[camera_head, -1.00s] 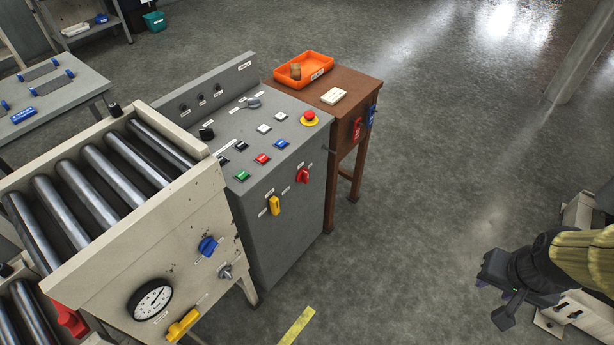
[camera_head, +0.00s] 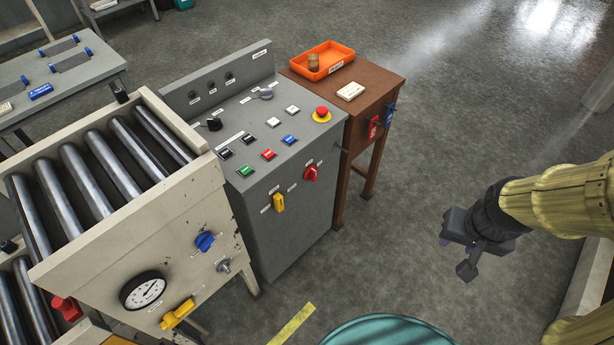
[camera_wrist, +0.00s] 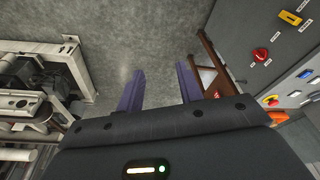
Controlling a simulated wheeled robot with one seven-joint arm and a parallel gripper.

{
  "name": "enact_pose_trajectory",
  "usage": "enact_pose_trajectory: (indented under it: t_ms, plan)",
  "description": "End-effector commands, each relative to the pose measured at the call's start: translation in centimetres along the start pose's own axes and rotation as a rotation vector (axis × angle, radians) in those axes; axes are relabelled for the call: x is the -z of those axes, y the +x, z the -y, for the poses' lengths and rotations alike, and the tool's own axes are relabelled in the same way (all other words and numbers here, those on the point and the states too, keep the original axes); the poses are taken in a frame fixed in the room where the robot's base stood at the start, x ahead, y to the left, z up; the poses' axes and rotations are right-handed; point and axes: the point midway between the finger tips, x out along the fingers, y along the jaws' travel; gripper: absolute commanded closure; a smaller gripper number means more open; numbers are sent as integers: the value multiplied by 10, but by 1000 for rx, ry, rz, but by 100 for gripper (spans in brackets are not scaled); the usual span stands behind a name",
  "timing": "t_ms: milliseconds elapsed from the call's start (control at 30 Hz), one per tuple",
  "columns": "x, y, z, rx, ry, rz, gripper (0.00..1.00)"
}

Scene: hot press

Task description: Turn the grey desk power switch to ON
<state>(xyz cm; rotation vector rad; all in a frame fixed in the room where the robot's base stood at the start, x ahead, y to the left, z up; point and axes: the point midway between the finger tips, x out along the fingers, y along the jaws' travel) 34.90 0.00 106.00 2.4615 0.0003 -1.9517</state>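The grey desk (camera_head: 300,215) stands in the middle of the head view. Its sloped top carries a black knob (camera_head: 214,124), a grey lever (camera_head: 266,94), push buttons and a red mushroom button (camera_head: 322,112) on yellow. Its front has a red rotary knob (camera_head: 311,173) and a yellow handle (camera_head: 279,202). The labels are too small to read, so I cannot tell which is the power switch. My gripper (camera_head: 463,258) is right of the desk, apart from it. In the wrist view its purple fingers (camera_wrist: 159,90) are spread with nothing between; the red knob (camera_wrist: 260,55) shows at right.
A beige roller machine (camera_head: 130,245) adjoins the desk at left. A brown table (camera_head: 365,110) with an orange tray (camera_head: 340,60) stands at its right. Open floor (camera_head: 440,150) lies between desk and gripper. A teal rounded surface (camera_head: 385,332), unclear what, shows at the bottom edge.

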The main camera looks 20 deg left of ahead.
Motion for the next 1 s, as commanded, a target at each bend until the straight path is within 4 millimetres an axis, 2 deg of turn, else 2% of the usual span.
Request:
enact_pose_trajectory:
  t_ms: [233, 400, 433, 467, 667, 800, 1000]
  plan:
    - [0, 0, 0, 0, 0, 0, 62]
    - [4, 12, 2, 0, -35, -19, 28]
    - [6, 17, 3, -1, -53, -30, 24]
    - [9, 24, 4, -1, -76, -43, 24]
    - [41, 89, 20, -13, -342, -195, 24]
    - [68, 137, 45, -29, -585, -340, 24]
    - [98, 198, 86, -67, -908, -553, 24]
